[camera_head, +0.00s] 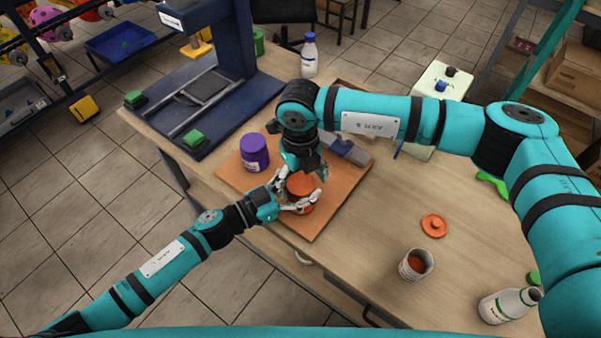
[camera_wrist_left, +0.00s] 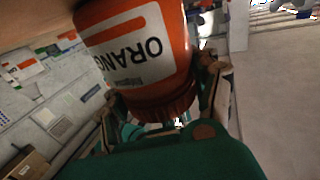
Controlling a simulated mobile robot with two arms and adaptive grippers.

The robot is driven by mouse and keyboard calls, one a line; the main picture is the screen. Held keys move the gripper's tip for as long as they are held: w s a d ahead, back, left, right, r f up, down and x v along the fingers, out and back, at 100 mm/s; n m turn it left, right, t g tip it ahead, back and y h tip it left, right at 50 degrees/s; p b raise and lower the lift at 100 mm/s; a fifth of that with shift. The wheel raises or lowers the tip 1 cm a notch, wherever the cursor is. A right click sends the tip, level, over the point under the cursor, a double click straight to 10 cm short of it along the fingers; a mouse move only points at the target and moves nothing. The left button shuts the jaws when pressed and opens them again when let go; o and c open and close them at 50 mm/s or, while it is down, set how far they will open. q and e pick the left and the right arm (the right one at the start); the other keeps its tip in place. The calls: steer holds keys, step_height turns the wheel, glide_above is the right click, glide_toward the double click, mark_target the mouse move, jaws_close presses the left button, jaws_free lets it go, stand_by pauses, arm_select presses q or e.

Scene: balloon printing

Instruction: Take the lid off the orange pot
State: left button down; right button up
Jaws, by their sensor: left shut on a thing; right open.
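The orange pot (camera_head: 301,185) stands on the brown board at the front of the table. My left gripper (camera_head: 297,200) is shut around its side. In the left wrist view the pot (camera_wrist_left: 150,45) appears upside down, with a white label reading "ORANG". A ribbed orange lid (camera_wrist_left: 160,103) is on its top end, between the pot's body and my gripper's palm in that picture. My right gripper (camera_head: 304,172) is open, pointing down right above the pot, with its fingers close to the lid. The right fingers partly hide the pot's top, so contact cannot be told.
A purple pot (camera_head: 254,152) stands on the board (camera_head: 318,228) to the left. An orange disc with a knob (camera_head: 434,225), a cup with orange contents (camera_head: 415,264) and a white bottle (camera_head: 508,304) are at the right. A blue press (camera_head: 215,85) stands behind.

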steer(key=shift+c, duration=0.2)
steer(key=c, duration=1.2)
steer(key=shift+w+d+n, duration=0.1)
steer(key=shift+n, duration=1.6)
steer(key=o, duration=1)
steer(key=shift+o, duration=1.3)
steer(key=shift+r, duration=2.35)
steer(key=r+m, duration=0.3)
steer(key=shift+s+a, duration=0.2)
steer(key=shift+a, duration=0.1)
steer(key=shift+s+f, duration=0.1)
steer(key=shift+f, duration=3.7)
